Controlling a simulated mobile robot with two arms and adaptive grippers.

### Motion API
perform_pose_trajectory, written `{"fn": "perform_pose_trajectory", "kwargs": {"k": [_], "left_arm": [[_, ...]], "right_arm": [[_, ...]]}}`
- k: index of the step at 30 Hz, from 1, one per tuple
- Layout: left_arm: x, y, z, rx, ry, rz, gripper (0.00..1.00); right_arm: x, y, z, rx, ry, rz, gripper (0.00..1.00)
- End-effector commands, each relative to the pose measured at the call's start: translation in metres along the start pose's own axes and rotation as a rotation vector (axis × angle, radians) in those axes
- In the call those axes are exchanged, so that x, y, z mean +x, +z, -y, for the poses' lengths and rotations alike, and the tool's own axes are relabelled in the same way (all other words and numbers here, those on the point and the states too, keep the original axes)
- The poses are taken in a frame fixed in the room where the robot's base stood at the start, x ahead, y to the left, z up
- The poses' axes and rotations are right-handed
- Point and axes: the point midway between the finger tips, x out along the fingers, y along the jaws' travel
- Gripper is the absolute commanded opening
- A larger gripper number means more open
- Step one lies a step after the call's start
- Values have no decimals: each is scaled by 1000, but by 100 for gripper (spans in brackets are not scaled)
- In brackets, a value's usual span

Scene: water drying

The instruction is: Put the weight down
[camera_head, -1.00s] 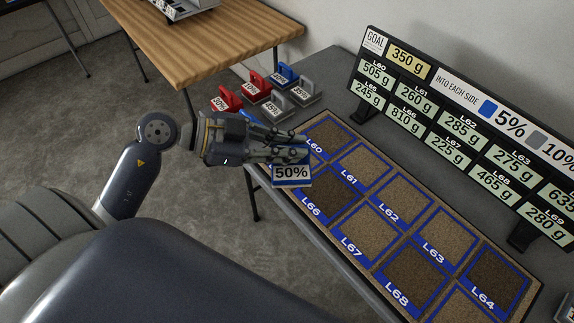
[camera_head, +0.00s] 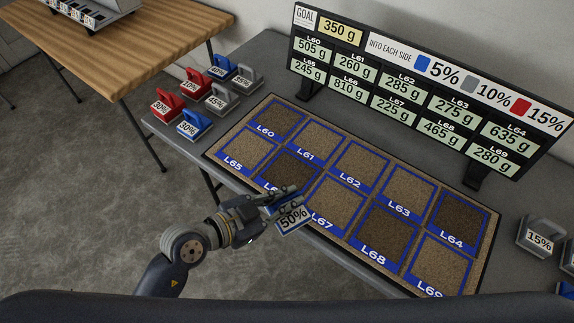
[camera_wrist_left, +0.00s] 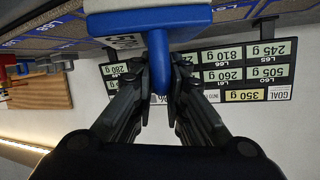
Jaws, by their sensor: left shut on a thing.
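My left gripper (camera_head: 287,198) is shut on the handle of a blue weight with a white 50% label (camera_head: 293,221). The weight is tilted in the head view and hangs around the front edge of the mat (camera_head: 362,163), near squares L66 and L67. I cannot tell its exact height; no contact with the mat shows. In the left wrist view the blue handle (camera_wrist_left: 160,80) sits between the fingers, under the wide blue body (camera_wrist_left: 150,20). The mat carries blue-framed squares L60 to L69, some darker brown. My right gripper is not in view.
Several red, blue and grey weights stand on the table's left end, including a blue one (camera_head: 193,124). A display board (camera_head: 420,85) stands behind the mat. A grey 15% weight (camera_head: 541,238) stands at the right. A wooden table (camera_head: 140,45) is at the back left.

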Motion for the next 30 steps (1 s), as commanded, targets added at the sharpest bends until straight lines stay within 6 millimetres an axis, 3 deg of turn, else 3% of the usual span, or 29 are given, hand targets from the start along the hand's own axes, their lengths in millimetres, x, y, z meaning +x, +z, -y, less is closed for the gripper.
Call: {"fn": "perform_pose_trajectory", "kwargs": {"k": [18, 28, 30], "left_arm": [[70, 1, 95, 2, -3, -1, 0], [86, 2, 117, 2, -3, -2, 0], [91, 17, 112, 0, 0, 3, 0]], "right_arm": [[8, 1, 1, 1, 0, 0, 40], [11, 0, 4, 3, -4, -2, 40], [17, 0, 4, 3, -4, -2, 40]]}}
